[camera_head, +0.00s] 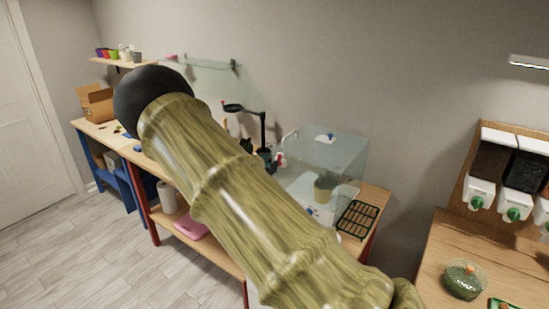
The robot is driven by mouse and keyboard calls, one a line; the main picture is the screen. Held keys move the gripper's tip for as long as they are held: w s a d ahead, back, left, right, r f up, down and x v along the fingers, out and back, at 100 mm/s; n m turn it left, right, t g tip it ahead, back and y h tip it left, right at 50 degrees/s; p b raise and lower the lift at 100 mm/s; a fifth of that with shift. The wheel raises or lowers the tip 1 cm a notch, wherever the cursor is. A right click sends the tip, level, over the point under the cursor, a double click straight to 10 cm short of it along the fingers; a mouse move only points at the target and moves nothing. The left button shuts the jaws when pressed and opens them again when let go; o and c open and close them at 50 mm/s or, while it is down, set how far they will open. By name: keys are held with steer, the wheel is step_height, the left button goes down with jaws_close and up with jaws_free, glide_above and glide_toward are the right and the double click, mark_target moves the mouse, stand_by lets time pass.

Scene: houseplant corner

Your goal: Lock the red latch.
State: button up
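I cannot make out a red latch for certain. A clear box (345,152) with a blue-and-white piece on its lid stands on the wooden bench, with a potted plant (325,187) inside. A small red-and-white part (281,160) shows at the box's left side; I cannot tell whether it is a latch. Tiny coloured parts show low on the box front, too small to read. My arm, thick and bamboo-patterned with a dark rounded end, crosses the middle of the view and hides part of the bench and box. My gripper is not in view.
A dark green grid tray (357,219) lies right of the box. At right, dispensers with green knobs (514,214) hang above a wooden counter (425,262) holding a round glass jar (464,279). A cardboard box (97,104) sits far left. The floor at left is clear.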

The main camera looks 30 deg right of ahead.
mark_target(278, 159)
steer(key=shift+w+d+p, duration=0.2)
steer(key=shift+d+p, duration=0.1)
steer(key=shift+d, duration=0.7)
steer(key=shift+w+d+p, duration=0.15)
steer(key=shift+d+p, duration=0.15)
steer(key=shift+d, duration=0.65)
jaws_close()
